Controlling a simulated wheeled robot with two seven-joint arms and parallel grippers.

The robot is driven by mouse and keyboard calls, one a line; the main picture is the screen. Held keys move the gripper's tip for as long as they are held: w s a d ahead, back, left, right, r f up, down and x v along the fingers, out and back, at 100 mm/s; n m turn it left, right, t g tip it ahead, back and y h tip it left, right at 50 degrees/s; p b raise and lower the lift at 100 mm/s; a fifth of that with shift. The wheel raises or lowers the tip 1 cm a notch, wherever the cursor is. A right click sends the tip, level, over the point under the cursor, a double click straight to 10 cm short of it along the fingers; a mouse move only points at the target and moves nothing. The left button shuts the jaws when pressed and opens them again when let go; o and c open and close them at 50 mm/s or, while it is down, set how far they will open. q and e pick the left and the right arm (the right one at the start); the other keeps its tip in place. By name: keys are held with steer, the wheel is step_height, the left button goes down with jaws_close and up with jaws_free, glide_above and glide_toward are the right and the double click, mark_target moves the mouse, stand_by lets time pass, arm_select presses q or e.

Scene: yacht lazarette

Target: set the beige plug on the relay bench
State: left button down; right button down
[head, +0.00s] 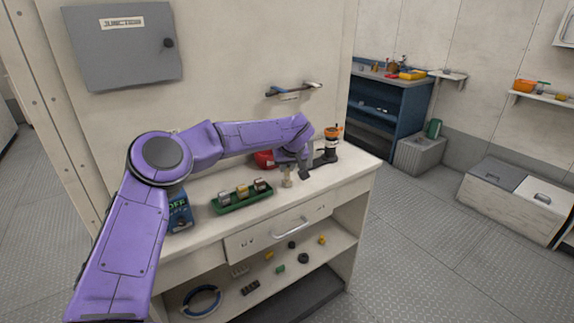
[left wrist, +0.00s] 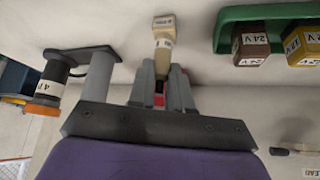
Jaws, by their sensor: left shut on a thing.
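My left gripper (head: 291,168) is shut on the beige plug (head: 287,180), above the white bench (head: 216,183) near its front edge. In the left wrist view the beige plug (left wrist: 163,40) sticks out from between the fingers of my left gripper (left wrist: 160,82), with a white label on its end. I cannot tell whether the plug touches the bench top. No sign on the white bench names it as the relay bench. My right gripper is not in view.
A green tray (head: 250,202) with grey, yellow and brown plugs stands left of the gripper. A black stand with an orange-topped cylinder (head: 331,143) is to the right; a red thing (head: 264,159) lies behind. A blue box (head: 179,213) is at the left. A blue workbench (head: 382,119) stands farther back.

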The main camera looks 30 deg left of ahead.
arm_select(q)
steer(key=c, duration=1.1)
jaws_free()
steer(key=shift+o, duration=0.2)
steer(key=v, duration=1.2)
steer(key=shift+b, duration=0.45)
steer(key=shift+r, duration=0.15)
